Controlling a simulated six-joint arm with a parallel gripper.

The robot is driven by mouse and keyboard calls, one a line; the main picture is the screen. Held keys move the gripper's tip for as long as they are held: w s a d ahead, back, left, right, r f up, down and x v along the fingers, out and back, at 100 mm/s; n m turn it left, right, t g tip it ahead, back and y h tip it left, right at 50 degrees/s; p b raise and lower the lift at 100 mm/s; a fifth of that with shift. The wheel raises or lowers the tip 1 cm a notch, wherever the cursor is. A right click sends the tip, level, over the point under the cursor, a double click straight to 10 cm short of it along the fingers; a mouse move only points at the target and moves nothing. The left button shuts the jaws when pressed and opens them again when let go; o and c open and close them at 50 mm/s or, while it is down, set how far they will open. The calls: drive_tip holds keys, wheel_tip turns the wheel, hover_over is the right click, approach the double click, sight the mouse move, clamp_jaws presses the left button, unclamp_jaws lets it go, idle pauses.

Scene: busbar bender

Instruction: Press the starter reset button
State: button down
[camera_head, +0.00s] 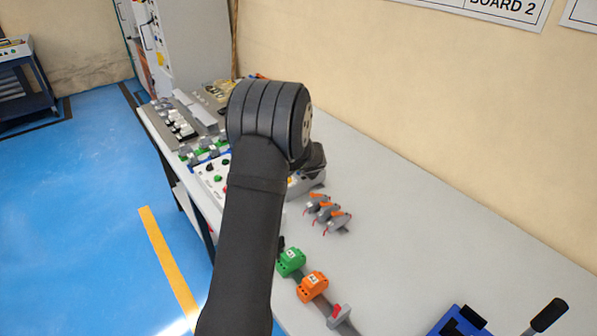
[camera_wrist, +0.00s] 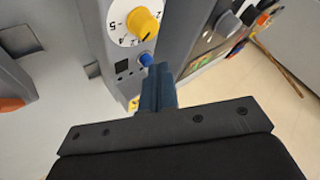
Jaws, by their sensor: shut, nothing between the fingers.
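In the wrist view, a grey device face carries a yellow knob (camera_wrist: 143,22) on a white numbered dial. A small blue button (camera_wrist: 146,59) sits just below the knob, and I take it to be the starter reset button. My gripper (camera_wrist: 158,70) is shut and empty. Its dark blue fingertips are right beside the blue button and overlap its lower edge in the picture. I cannot tell whether they touch it. In the head view, my arm hides the fingertips and the button; a grey box (camera_head: 308,181) shows partly behind my wrist.
In the wrist view, a small dark square (camera_wrist: 124,67) lies left of the button. On the bench (camera_head: 420,220) are orange-handled clamps (camera_head: 325,212), a green block (camera_head: 291,262) and an orange block (camera_head: 312,286). A blue tool (camera_head: 462,321) lies front right. The bench's right middle is clear.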

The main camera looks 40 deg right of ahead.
drive_tip(key=shift+r, duration=0.65)
drive_tip(key=shift+r, duration=0.1)
drive_tip(key=shift+r, duration=2.4)
drive_tip(key=shift+f, duration=0.1)
drive_tip(key=shift+r, duration=2)
